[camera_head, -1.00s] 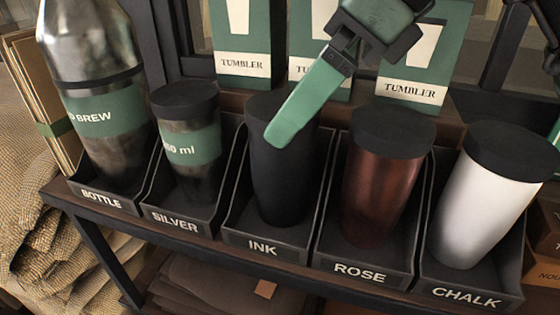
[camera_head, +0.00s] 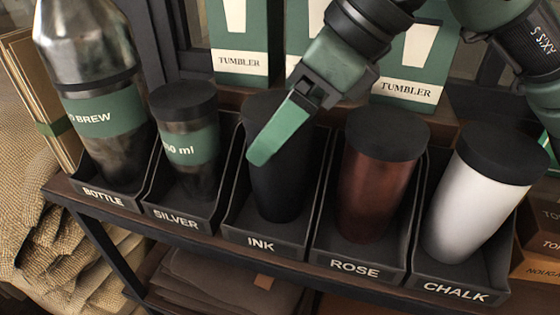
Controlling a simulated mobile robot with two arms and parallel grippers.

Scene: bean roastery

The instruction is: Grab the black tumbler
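The black tumbler (camera_head: 280,190) stands upright in the compartment labelled INK, in the middle of the shelf row. My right gripper (camera_head: 264,150) comes in from the upper right. One green finger slants down across the front left of the tumbler's upper part and hides part of its lid. I cannot see a second finger, so I cannot tell how wide the gripper is, or whether the visible finger touches the tumbler. My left gripper is not in view.
The silver tumbler (camera_head: 188,165) stands left of the black one, with a tall steel bottle (camera_head: 110,140) beyond. The rose tumbler (camera_head: 376,190) and white tumbler (camera_head: 480,210) stand to the right. Low dividers separate the compartments. Green tumbler boxes (camera_head: 240,40) stand behind.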

